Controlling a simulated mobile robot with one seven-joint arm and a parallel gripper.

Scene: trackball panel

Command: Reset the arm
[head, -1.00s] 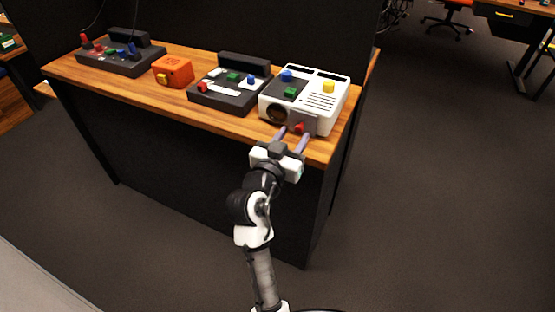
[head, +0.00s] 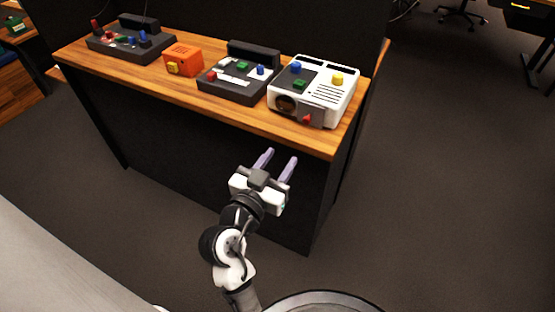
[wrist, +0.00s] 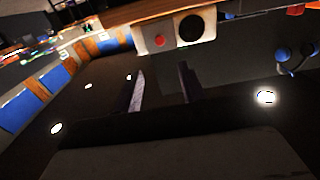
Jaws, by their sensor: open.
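My gripper (head: 278,163) is open and empty in the head view. Its two pale purple fingers stand apart, in front of and below the table's front edge, clear of the devices. The wrist view also shows both spread fingers (wrist: 160,88) with nothing between them. The white projector-like box (head: 318,92) stands at the right end of the wooden table (head: 225,116). It has blue, green and yellow buttons on top and a red one (head: 307,119) on its front. In the wrist view its white front (wrist: 205,40) shows a dark round opening and the red button.
Left of the white box stand a dark panel (head: 226,86) with coloured controls, an orange box (head: 184,60) with a yellow button, and a dark joystick console (head: 131,45). A dark partition rises behind. The floor (head: 440,200) to the right is clear.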

